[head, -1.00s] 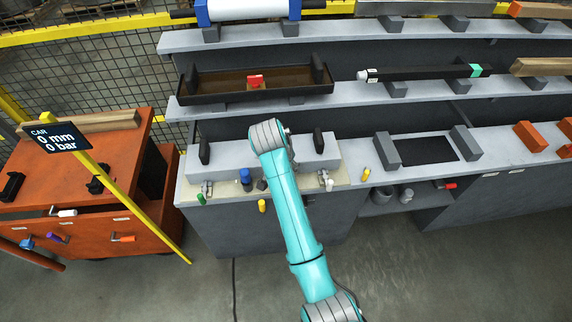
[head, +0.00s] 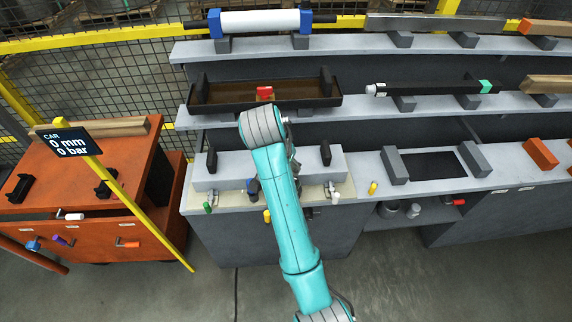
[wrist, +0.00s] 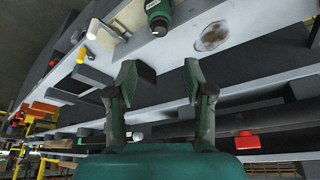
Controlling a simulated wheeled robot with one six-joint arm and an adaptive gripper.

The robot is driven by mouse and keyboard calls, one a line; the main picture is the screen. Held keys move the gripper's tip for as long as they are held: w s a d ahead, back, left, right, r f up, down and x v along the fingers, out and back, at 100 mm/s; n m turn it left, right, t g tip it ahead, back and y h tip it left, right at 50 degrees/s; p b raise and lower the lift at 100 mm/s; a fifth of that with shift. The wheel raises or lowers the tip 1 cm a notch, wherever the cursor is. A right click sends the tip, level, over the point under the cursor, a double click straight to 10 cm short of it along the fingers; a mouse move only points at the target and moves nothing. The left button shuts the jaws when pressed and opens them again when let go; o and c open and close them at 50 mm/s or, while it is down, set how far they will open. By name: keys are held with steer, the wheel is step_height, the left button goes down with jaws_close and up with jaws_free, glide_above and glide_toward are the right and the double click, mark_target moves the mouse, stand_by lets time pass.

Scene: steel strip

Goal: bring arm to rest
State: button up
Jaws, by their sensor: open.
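My teal arm (head: 283,215) rises from the bottom of the head view, its grey wrist joint in front of the steel shelves. My gripper (wrist: 160,75) shows in the wrist view with its two dark green fingers spread apart. Nothing is between the fingers. In the head view the gripper itself is mostly hidden behind the wrist joint.
A grey bench (head: 230,228) with small coloured handles stands close behind the arm. A brown tray with a red block (head: 264,93) sits on the middle shelf. An orange cabinet (head: 90,175) and a yellow post (head: 140,205) stand left. The floor in front is clear.

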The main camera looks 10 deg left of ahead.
steer(key=s+d+f+n+t+y, duration=0.1)
steer(key=s+d+f+n+t, duration=0.1)
steer(key=s+d+f, duration=0.75)
steer(key=s+d+f+n+t+y, duration=0.1)
steer(key=s+d+f+t, duration=0.2)
steer(key=s+d+f, duration=0.6)
steer(key=s+d+f+t, duration=0.1)
steer(key=s+d+f, duration=0.1)
steer(key=s+d, duration=0.4)
steer(key=s+d+r+t, duration=0.2)
steer(key=s+r, duration=0.6)
steer(key=s, duration=0.2)
steer(key=s+d+r+t, duration=0.1)
steer(key=s+r+t, duration=0.1)
steer(key=s+r, duration=0.7)
steer(key=shift+s+d+r+n+t+h, duration=0.3)
steer(key=shift+s+d, duration=0.1)
steer(key=shift+s, duration=0.55)
